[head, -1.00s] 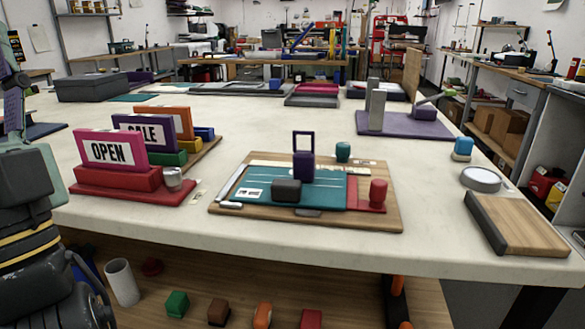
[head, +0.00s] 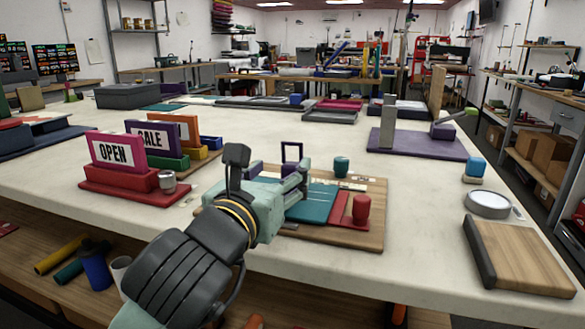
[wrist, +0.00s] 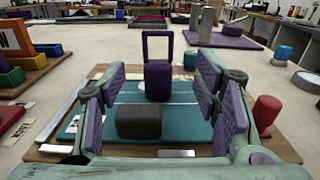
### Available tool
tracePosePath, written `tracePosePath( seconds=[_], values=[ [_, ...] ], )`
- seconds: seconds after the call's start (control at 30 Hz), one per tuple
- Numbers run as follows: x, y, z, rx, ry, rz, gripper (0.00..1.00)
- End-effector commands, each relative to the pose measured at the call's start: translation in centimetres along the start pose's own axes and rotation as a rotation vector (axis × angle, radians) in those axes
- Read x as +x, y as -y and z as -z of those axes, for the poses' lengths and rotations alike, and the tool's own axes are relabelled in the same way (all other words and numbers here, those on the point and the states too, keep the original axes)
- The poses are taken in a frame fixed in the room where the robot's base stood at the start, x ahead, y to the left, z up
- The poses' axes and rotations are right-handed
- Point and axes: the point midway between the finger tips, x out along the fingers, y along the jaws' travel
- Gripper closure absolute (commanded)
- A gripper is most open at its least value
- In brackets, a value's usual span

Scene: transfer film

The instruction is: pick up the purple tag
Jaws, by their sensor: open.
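The purple tag (wrist: 158,80) appears as an upright purple block with a thin open rectangular frame on top. It stands at the far part of a teal mat (wrist: 188,110) on a wooden board. In the head view its purple frame (head: 291,144) shows above my gripper, which hides its body. My gripper (wrist: 160,88) is open and empty, reaching low over the board. In the wrist view the tag shows between the two purple-padded fingers, apart from both and seemingly beyond the tips. A dark grey block (wrist: 138,122) lies nearer, in front of the tag.
A red peg (head: 361,210) stands right of my gripper and a teal one (head: 341,167) behind it. OPEN (head: 117,152) and SALE (head: 150,140) signs stand left, with a metal cup (head: 168,181). A wooden block (head: 522,255) lies at the right edge.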

Motion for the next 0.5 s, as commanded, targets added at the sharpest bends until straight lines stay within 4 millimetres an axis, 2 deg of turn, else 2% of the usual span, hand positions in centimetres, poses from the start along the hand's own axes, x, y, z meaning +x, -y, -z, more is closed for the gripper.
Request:
tracePosePath(
  seconds=[0.1, 0.33, 0.5],
  values=[
    [1.9, 0.1, -0.2, -0.003, 0.001, 0.003, 0.43],
    [3.7, 0.0, -0.2, -0.004, 0.002, 0.002, 0.43],
    [6.4, -0.2, -0.2, -0.005, 0.002, 0.003, 0.43]
  ],
)
